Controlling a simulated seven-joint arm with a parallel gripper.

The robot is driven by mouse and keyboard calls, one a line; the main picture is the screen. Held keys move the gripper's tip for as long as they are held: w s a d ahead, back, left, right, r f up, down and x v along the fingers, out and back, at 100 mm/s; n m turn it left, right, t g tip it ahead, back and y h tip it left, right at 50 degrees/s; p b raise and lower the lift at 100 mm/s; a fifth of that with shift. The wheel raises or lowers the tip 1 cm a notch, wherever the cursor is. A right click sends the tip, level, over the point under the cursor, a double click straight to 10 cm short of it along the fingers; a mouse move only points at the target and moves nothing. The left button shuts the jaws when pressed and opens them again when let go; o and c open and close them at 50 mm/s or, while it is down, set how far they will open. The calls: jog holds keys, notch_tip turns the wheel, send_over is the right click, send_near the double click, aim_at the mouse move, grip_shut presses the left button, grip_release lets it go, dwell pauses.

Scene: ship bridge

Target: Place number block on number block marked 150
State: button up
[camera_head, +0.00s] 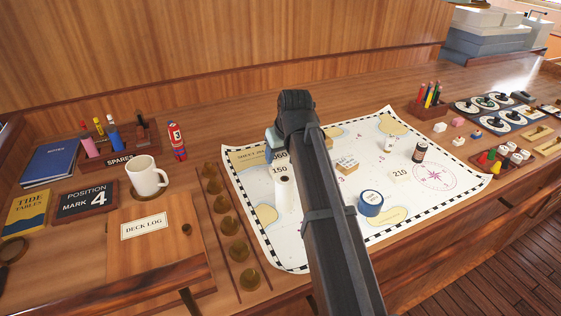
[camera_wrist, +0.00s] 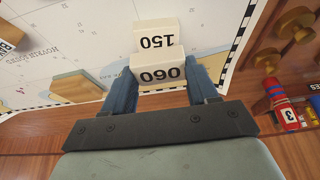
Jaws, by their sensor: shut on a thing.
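My gripper (camera_wrist: 160,75) has its two blue fingers closed on the sides of a white block marked 060 (camera_wrist: 160,75). In the head view the 060 block (camera_head: 280,156) shows partly behind my dark arm, at the chart's left part. The white block marked 150 (camera_wrist: 158,38) is just beyond the 060 block in the wrist view, partly covered by it. In the head view the 150 block (camera_head: 279,170) appears directly below the 060 block in the picture. I cannot tell whether the two blocks touch.
The chart (camera_head: 400,150) lies on the wooden console. A white mug (camera_head: 146,176) and brass knobs (camera_head: 223,203) are left.

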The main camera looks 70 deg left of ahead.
aim_at(282, 158)
jog(key=shift+f, duration=1.45)
jog(key=shift+f, duration=0.1)
jog(key=o, duration=1)
jog(key=v, duration=1.2)
